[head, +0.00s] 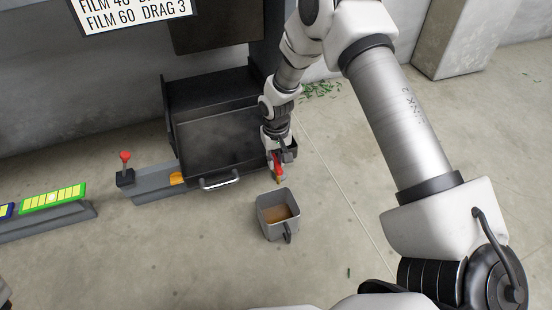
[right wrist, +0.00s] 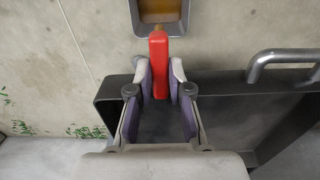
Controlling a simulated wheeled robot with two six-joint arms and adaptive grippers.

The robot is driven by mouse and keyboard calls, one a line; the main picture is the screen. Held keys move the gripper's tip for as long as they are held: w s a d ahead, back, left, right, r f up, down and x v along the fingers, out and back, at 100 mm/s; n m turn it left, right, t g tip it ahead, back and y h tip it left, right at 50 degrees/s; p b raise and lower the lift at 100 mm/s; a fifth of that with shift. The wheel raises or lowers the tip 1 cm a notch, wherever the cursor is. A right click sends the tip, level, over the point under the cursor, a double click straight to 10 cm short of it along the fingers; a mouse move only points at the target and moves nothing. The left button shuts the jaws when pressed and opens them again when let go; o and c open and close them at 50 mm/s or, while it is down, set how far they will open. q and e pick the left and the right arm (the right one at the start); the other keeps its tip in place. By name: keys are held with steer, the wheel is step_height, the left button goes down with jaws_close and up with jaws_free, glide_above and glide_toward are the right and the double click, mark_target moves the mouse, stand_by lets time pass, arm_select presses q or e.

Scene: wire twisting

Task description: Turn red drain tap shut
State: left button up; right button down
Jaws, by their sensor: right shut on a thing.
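The red drain tap (right wrist: 158,62) is a red lever at the side of the dark metal tray box (head: 225,130). In the right wrist view the lever stands between the two pads of my right gripper (right wrist: 160,85), which is shut on it. In the head view my right gripper (head: 279,150) is at the box's right front corner, with the red lever (head: 277,168) showing below it. A grey bucket (head: 262,211) with brown liquid inside stands on the floor just in front of the tap; its rim also shows in the right wrist view (right wrist: 136,20). My left gripper is not in view.
A silver handle (head: 221,181) is on the box's front. A red-knobbed lever (head: 125,158) and a green-yellow panel (head: 53,198) are to the left. Green scraps (head: 320,90) lie behind my right arm.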

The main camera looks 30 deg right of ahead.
steer(key=shift+r+m+p, duration=0.2)
steer(key=shift+m+p, duration=0.1)
steer(key=shift+p, duration=0.35)
steer(key=m+p, duration=1)
steer(key=p, duration=0.6)
steer(key=shift+m, duration=0.4)
steer(key=m+p, duration=0.2)
steer(key=shift+m, duration=0.3)
steer(key=shift+f+m+p, duration=0.2)
steer(key=shift+m+p, duration=0.85)
steer(key=shift+m, duration=0.85)
steer(key=c, duration=1.1)
jaws_free()
